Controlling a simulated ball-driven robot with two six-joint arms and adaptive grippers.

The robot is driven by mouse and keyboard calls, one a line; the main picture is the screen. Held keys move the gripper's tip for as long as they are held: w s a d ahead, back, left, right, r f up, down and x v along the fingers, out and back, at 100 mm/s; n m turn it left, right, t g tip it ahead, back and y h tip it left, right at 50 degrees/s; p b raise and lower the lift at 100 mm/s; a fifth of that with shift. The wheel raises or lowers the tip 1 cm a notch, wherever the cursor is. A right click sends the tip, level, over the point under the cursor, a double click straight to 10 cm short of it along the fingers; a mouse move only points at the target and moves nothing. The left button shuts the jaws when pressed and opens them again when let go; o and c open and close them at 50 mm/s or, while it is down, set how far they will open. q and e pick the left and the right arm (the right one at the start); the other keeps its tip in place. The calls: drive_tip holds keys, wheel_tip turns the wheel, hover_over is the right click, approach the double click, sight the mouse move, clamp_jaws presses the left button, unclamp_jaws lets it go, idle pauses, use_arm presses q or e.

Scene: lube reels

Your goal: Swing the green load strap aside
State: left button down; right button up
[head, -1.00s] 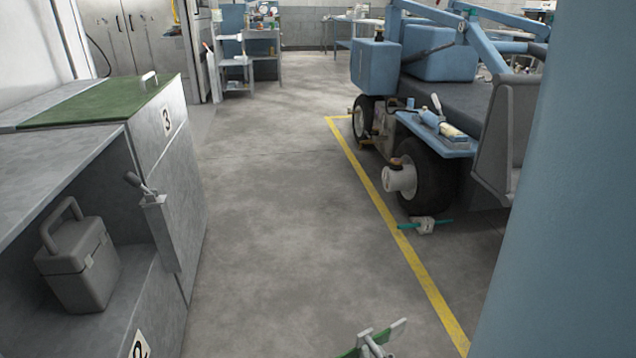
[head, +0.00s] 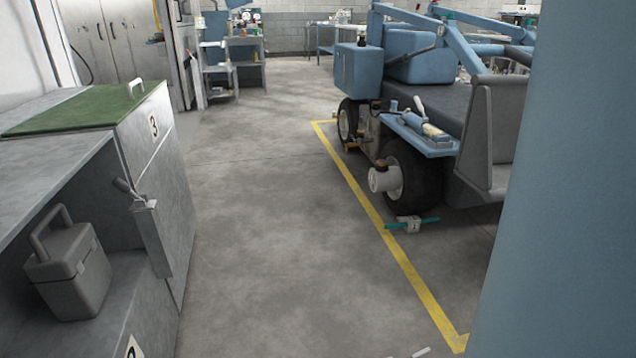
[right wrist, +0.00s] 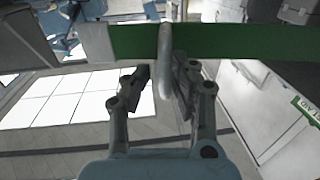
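The green load strap (right wrist: 240,43) runs across the upper part of the right wrist view. A pale grey upright handle (right wrist: 165,50) stands out from it. My right gripper (right wrist: 164,78) has its two fingers drawn in close on either side of this handle, and looks shut on it; the contact faces are hard to see. In the head view, only a small grey piece, seemingly of the strap's hardware (head: 421,352), shows at the bottom edge. My left gripper is not in view.
A grey cabinet (head: 160,165) with a green top panel stands at left, holding a grey case (head: 68,275). A blue cart with wheels (head: 410,175) stands at right behind a yellow floor line (head: 372,215). The floor between is clear.

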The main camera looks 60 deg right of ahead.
drive_tip(key=shift+o, duration=1.1)
drive_tip(key=shift+w+a+r, duration=0.1)
drive_tip(key=shift+w, duration=0.05)
wheel_tip(320, 180, up, 10)
drive_tip(key=shift+f, duration=0.1)
